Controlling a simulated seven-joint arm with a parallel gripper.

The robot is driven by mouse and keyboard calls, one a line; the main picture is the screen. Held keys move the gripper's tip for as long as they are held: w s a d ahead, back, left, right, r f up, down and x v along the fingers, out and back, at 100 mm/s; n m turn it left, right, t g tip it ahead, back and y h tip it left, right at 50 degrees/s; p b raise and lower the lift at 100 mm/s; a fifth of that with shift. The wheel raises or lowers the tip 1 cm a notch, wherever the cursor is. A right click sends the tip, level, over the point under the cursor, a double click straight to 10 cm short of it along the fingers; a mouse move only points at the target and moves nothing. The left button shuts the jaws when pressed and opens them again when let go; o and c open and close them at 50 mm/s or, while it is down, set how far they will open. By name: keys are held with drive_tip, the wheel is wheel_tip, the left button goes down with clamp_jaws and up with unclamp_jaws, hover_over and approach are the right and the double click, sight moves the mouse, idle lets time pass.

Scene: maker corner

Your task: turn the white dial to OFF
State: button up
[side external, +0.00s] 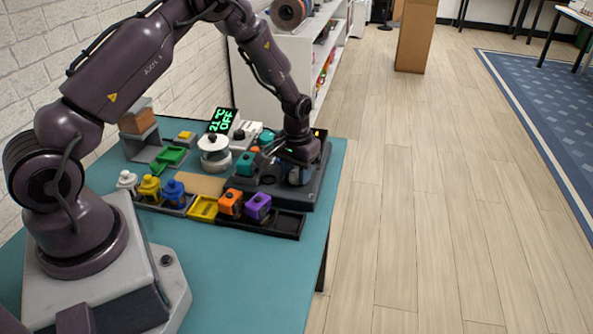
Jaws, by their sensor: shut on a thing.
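My gripper (286,166) reaches down over the dark grey unit (270,197) at the right of the teal table. It is shut on a small pale thing (299,177), mostly hidden by the fingers; I cannot tell what it is. A round white part with a dark top, perhaps the white dial (213,155), stands left of my gripper and apart from it. Its pointer is too small to read.
A dark tray (286,224) in front holds a yellow bin (203,208), an orange block (230,203) and a purple block (258,206). White, yellow and blue pieces (174,191) stand to the left. A teal block (245,163) is near my gripper. The table's right edge is close.

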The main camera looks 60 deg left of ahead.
sight(292, 176)
drive_tip(key=o, duration=0.9)
wheel_tip(292, 176, up, 13)
drive_tip(key=shift+f, duration=0.1)
drive_tip(key=s+d+r+m+t, duration=0.1)
drive_tip(key=s+d+r+t, duration=0.1)
drive_tip(key=s+r, duration=0.4)
drive_tip(key=s+d+r+m+t, duration=0.1)
drive_tip(key=s+d+r+m, duration=0.1)
drive_tip(key=s+d+r, duration=0.3)
drive_tip(key=s+d+r+m+t, duration=0.1)
drive_tip(key=s+d+r+t, duration=0.1)
drive_tip(key=s+d+r, duration=0.2)
drive_tip(key=shift+s+r+m+t, duration=0.1)
drive_tip(key=shift+s+r, duration=0.45)
drive_tip(key=shift+s, duration=0.8)
drive_tip(key=shift+s+r+m+t, duration=0.1)
drive_tip(key=shift+s+r, duration=0.5)
drive_tip(key=shift+s, duration=0.8)
drive_tip(key=shift+s+r+m+t, duration=0.1)
drive_tip(key=shift+s+r, duration=0.45)
drive_tip(key=shift+s, duration=0.8)
